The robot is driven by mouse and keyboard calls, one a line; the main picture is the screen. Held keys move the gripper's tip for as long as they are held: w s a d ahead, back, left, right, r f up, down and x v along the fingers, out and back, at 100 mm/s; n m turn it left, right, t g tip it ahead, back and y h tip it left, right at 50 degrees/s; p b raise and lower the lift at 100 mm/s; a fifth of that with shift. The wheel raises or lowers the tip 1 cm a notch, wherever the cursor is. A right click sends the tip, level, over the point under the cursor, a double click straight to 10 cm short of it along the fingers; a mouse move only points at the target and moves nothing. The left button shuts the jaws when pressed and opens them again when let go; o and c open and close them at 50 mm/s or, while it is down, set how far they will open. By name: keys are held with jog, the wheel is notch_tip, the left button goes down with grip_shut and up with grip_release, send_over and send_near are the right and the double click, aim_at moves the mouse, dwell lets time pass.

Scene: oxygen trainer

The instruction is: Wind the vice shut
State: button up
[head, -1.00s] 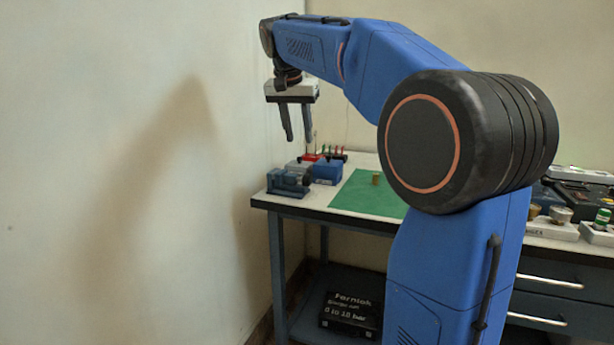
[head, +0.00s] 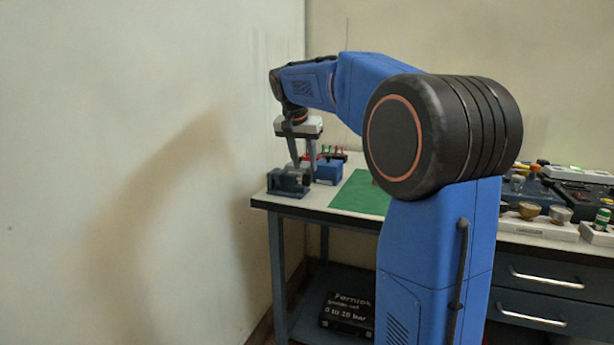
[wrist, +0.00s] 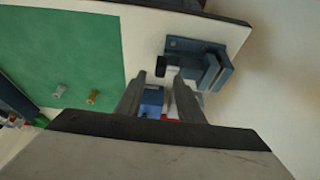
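The small blue-grey vice (head: 286,182) sits at the bench's near left corner. It also shows in the wrist view (wrist: 208,65), with a dark knob-like end (wrist: 162,69) at its left side. I cannot tell how far its jaws stand apart. My gripper (head: 304,166) points down just above the vice's right end. Its two fingers are apart and empty. In the wrist view the open fingertips (wrist: 158,76) lie just short of the dark end, one to each side. I cannot tell whether either finger touches it.
A blue box (head: 328,171) stands close behind the vice, near a rack with red and green tops (head: 331,153). The wall is close on the left.

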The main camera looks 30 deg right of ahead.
aim_at(307, 175)
jog(key=shift+x, duration=2.75)
grip_shut()
